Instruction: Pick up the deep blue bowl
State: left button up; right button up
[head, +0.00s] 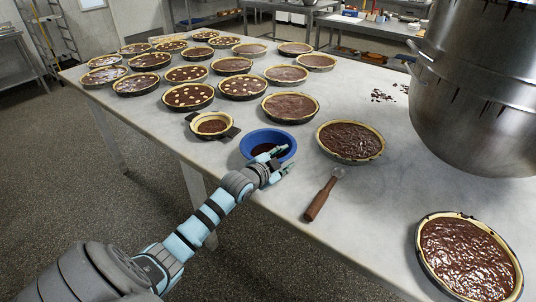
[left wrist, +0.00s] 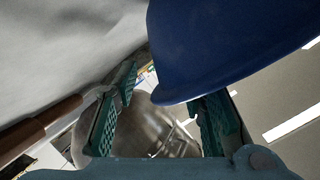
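The deep blue bowl (head: 259,136) stands near the front edge of the marble table, with something dark inside. My left gripper (head: 280,162) is at its near right rim in the head view, with its teal fingers apart. In the left wrist view the bowl (left wrist: 225,45) fills the upper right. Its lower edge reaches in between the spread fingers of the left gripper (left wrist: 160,112), close to the right finger and clear of the left one. Whether it touches the right finger is unclear. My right gripper is not in view.
A wooden-handled tool (head: 320,200) lies right of the gripper. A chocolate tart (head: 350,141) is right of the bowl, and a small tart (head: 212,123) is to its left. Several tarts fill the table behind. A large metal mixing bowl (head: 475,95) hangs over the right side.

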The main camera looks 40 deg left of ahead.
pick_arm(q)
jog(key=shift+s+r, duration=0.1)
grip_shut()
